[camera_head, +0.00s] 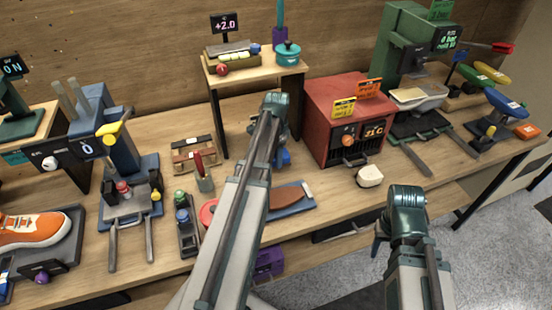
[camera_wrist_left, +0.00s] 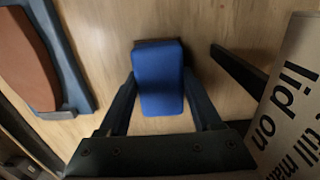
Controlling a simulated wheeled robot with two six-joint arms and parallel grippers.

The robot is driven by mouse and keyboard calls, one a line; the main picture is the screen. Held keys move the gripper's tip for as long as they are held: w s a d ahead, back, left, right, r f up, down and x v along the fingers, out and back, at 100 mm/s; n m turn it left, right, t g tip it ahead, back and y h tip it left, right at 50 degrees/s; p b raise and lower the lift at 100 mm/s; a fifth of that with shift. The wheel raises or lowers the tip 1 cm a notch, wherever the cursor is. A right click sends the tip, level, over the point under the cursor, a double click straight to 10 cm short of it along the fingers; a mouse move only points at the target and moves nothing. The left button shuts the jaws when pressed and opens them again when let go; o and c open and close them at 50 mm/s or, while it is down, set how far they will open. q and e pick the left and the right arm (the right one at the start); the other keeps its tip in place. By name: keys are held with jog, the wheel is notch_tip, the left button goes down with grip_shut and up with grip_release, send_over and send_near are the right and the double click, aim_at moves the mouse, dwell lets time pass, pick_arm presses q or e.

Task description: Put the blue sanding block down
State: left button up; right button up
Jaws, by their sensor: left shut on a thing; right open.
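The blue sanding block (camera_wrist_left: 158,78) sits between the two dark fingers of my left gripper (camera_wrist_left: 159,95) in the left wrist view. The gripper is shut on it. Bare wooden tabletop shows around the block. I cannot tell whether it touches the wood. In the head view my left arm reaches over the middle of the bench and mostly hides the left gripper. A bit of blue (camera_head: 285,157) shows beside the arm, beneath the small raised shelf. My right gripper (camera_head: 380,240) is open at the bench's front edge, mostly hidden by its own wrist.
A brown pad on a blue tray (camera_head: 300,207) lies in front of the block; the tray also shows in the left wrist view (camera_wrist_left: 72,60). A printed box (camera_wrist_left: 295,95) is to the right there. A red machine (camera_head: 348,115) stands right of the shelf (camera_head: 255,72).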

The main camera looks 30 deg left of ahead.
pick_arm(q)
jog(key=shift+f, duration=0.1)
jog(key=o, duration=1.5)
jog(key=shift+c, duration=0.2)
notch_tip(320, 180, up, 12)
jog(key=p, duration=1.2)
jog(key=shift+d, duration=0.15)
jog(key=s+d+n, duration=0.1)
jog(key=s+d, duration=0.4)
jog(key=d, duration=0.5)
jog(key=s+d+n, duration=0.2)
jog(key=s+d, duration=0.4)
jog(key=d, duration=0.4)
jog(key=s+d+n+y, duration=0.1)
jog(key=s+d, duration=0.4)
jog(key=d, duration=0.5)
jog(key=shift+s+d+r, duration=0.2)
